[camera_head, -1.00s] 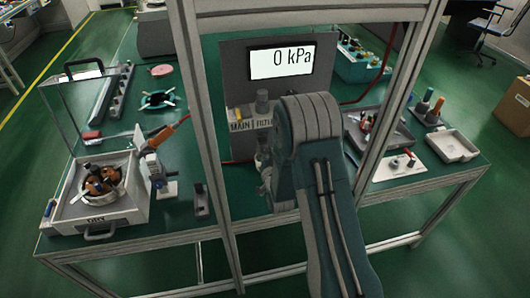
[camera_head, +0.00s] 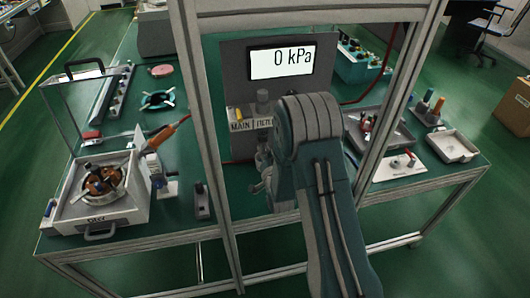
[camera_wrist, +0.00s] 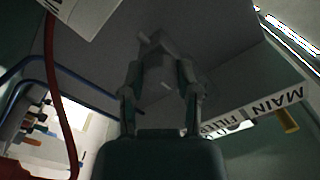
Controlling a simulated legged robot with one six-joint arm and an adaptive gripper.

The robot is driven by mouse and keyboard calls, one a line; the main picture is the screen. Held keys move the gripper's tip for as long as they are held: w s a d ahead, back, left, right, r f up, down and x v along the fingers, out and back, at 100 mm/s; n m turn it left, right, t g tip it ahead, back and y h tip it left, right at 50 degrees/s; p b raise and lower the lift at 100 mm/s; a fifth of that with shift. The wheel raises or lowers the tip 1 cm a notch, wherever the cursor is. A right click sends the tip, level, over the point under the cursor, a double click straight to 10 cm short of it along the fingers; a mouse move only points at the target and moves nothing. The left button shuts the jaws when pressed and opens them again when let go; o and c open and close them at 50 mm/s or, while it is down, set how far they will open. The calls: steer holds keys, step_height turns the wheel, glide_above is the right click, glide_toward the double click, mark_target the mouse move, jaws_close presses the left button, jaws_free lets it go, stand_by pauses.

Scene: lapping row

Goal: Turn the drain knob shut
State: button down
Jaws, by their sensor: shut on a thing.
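The drain knob (camera_wrist: 160,64) appears as a dim grey piece between my fingertips in the wrist view; its outline and turn position are hard to make out. My gripper (camera_wrist: 160,78) is shut on it, one finger on each side. In the head view the knob cannot be made out, and my own arm covers much of that area. The MAIN and FILTER label strip (camera_head: 250,124) is on the unit above; it also shows tilted in the wrist view (camera_wrist: 255,112).
A display (camera_head: 282,62) on the grey panel reads 0 kPa. A frame post (camera_head: 205,150) stands left of my arm, another (camera_head: 385,110) to the right. A red hose (camera_wrist: 64,120) runs left of my gripper. A lapping box (camera_head: 100,205) stands at left.

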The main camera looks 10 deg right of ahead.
steer(key=shift+c, duration=1.7)
jaws_free()
steer(key=s, duration=1.2)
steer(key=shift+w, duration=0.1)
